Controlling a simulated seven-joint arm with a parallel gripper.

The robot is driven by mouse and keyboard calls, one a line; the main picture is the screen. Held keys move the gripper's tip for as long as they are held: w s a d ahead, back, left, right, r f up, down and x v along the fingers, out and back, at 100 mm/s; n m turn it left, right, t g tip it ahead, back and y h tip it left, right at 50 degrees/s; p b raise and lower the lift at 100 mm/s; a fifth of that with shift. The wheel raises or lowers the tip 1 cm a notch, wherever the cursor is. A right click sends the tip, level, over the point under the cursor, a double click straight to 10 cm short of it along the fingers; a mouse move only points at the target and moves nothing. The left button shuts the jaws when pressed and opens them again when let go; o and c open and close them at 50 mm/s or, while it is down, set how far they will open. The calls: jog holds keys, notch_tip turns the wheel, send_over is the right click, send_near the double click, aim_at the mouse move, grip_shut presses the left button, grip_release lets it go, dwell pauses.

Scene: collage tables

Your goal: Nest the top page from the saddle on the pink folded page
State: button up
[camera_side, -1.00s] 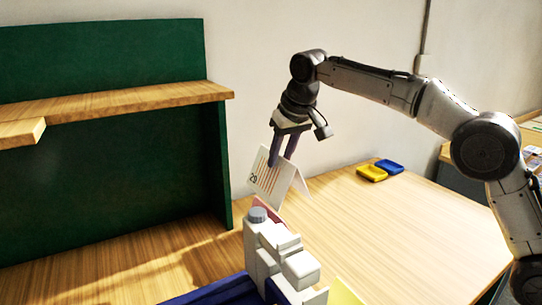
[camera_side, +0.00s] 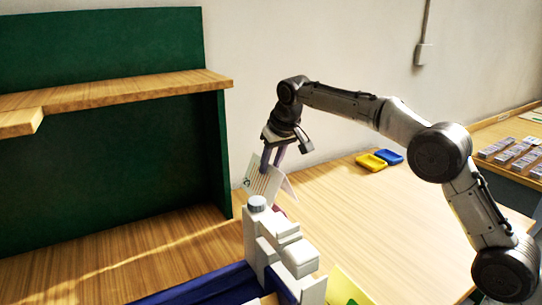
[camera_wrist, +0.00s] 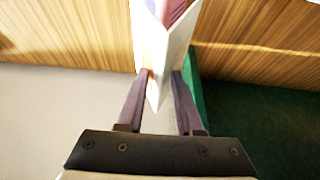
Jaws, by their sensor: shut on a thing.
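My gripper (camera_side: 272,160) is shut on a white folded page (camera_side: 262,182) with printed lines and a number on its face. The page hangs as an upside-down V, fold up, behind the white stapler-like machine. In the wrist view the page (camera_wrist: 154,62) is pinched between the two fingertips (camera_wrist: 162,76). A pink piece (camera_side: 279,209), apparently the pink folded page, shows just under the white page, mostly hidden. In the wrist view pink (camera_wrist: 170,10) shows between the page's two flaps. Whether the two pages touch, I cannot tell. The saddle is not clearly visible.
The white machine (camera_side: 284,245) with a grey knob stands close in front of the page. A dark blue surface (camera_side: 205,285) and a yellow-green sheet (camera_side: 345,288) lie at the front. Yellow (camera_side: 371,162) and blue (camera_side: 390,157) trays lie at the back. A green-backed wooden shelf (camera_side: 130,92) is at left.

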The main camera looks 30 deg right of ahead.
aim_at(276, 181)
jog(key=shift+f, duration=4.8)
jog(key=o, duration=1.1)
jog(key=shift+c, duration=0.2)
jog(key=shift+v, duration=3)
